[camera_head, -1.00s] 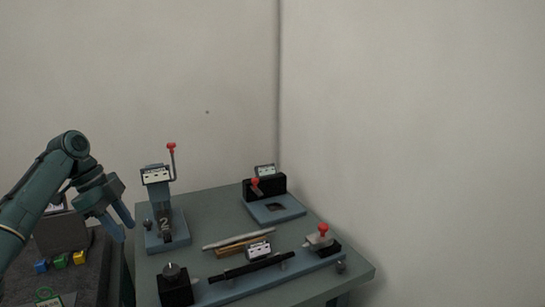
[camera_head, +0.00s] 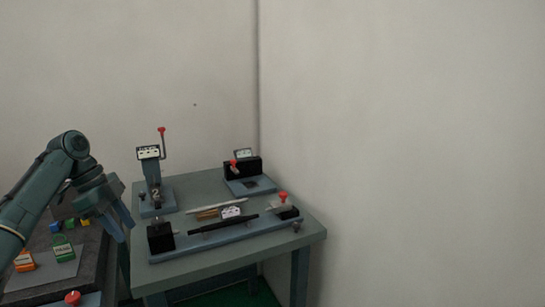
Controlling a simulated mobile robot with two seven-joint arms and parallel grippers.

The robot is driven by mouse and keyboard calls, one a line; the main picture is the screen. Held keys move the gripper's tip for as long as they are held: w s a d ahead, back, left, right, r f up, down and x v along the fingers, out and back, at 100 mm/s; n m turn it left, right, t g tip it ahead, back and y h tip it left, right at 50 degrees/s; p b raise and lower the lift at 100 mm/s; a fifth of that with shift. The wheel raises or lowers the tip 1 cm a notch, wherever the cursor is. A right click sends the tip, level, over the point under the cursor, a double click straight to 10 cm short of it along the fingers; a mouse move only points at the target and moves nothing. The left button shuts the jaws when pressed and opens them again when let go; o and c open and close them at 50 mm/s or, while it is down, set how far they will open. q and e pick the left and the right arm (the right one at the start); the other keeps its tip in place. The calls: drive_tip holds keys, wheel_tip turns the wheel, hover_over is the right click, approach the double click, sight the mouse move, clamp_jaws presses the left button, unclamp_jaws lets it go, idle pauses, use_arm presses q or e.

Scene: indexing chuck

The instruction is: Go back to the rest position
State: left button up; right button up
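My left gripper (camera_head: 119,225) hangs at the left, its arm coming in from the left edge. Its two fingers point down and stand apart with nothing visible between them. In the view it lies between the dark side surface and the grey-green table (camera_head: 275,227), and is not seen touching either. My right gripper is not in view.
On the table stand a lever press with a red knob (camera_head: 161,130), a black block fixture (camera_head: 243,167) at the back, and a long fixture with a black bar (camera_head: 222,224). Orange (camera_head: 24,261) and green (camera_head: 63,247) tagged pieces lie on the left surface. Walls close the back and right.

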use_arm(q)
drive_tip(key=s+d+f+n+t, duration=0.15)
drive_tip(key=d+f, duration=0.25)
drive_tip(key=f, duration=0.6)
drive_tip(key=s+d+f+n+t+y, duration=0.1)
drive_tip(key=s+d+f+n, duration=0.2)
drive_tip(key=f, duration=0.6)
drive_tip(key=s+d+f+n+t, duration=0.1)
drive_tip(key=s+d+f, duration=0.1)
drive_tip(key=d+f, duration=0.6)
drive_tip(key=s+d+f+n+t, duration=0.2)
drive_tip(key=s+f, duration=0.1)
drive_tip(key=s, duration=0.3)
drive_tip(key=s+d+f+n+t, duration=0.1)
drive_tip(key=s+d+f+n, duration=0.1)
drive_tip(key=s+f, duration=0.3)
drive_tip(key=s+r+n+t+p, duration=0.1)
drive_tip(key=s+r+n+t, duration=0.3)
drive_tip(key=s, duration=0.8)
wheel_tip(320, 180, up, 2)
drive_tip(key=shift+r+n, duration=0.2)
drive_tip(key=shift+n, duration=0.35)
